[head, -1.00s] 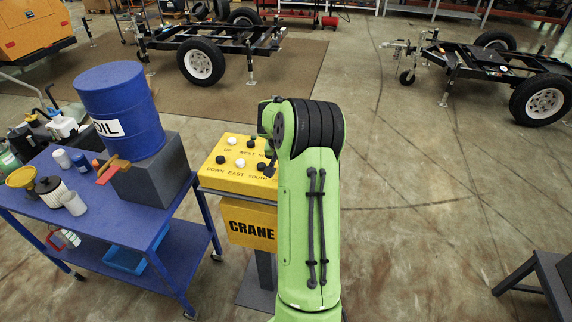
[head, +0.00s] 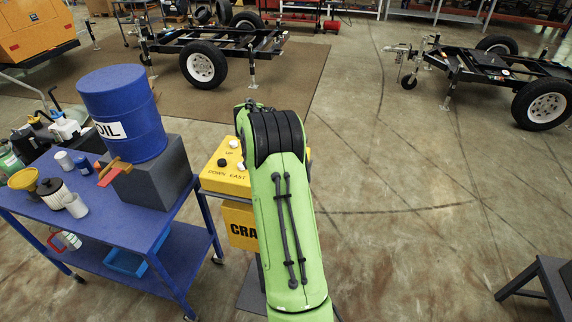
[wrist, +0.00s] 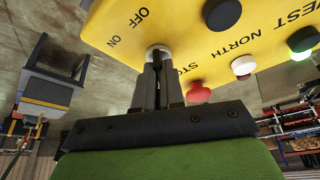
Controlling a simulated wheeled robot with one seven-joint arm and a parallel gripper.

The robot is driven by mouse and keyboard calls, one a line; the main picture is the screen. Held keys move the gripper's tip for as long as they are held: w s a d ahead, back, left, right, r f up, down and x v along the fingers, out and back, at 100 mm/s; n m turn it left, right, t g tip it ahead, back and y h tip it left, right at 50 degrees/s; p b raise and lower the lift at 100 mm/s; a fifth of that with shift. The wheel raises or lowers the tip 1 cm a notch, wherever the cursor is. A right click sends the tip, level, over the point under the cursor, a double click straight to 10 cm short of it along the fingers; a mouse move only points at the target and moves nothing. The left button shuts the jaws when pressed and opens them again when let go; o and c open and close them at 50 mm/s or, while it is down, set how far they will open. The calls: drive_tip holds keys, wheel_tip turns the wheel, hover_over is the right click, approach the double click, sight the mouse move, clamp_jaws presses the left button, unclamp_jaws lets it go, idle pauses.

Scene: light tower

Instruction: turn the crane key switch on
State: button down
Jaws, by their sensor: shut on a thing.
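The yellow crane control box (head: 230,180) stands on a post in the head view, with my green arm across its right part. In the wrist view its yellow panel (wrist: 190,30) fills the top, with printed words and buttons. The key switch (wrist: 157,48) is a pale round piece beside the words OFF and ON. My gripper (wrist: 159,60) is shut on it, and the fingertips cover most of it. The key's exact angle is hidden. In the head view my gripper is hidden behind my arm.
In the wrist view a red stop button (wrist: 199,92) sits just right of my fingers, with white and black buttons beyond. A blue cart (head: 130,225) with a blue oil drum (head: 122,105) stands left of the box.

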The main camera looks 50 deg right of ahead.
idle(0.3)
drive_tip(key=c, duration=1.2)
unclamp_jaws()
drive_tip(key=shift+c, duration=0.2)
drive_tip(key=p+v, duration=0.2)
drive_tip(key=v, duration=1.3)
drive_tip(key=shift+a+r, duration=0.2)
drive_tip(key=shift+r, duration=0.15)
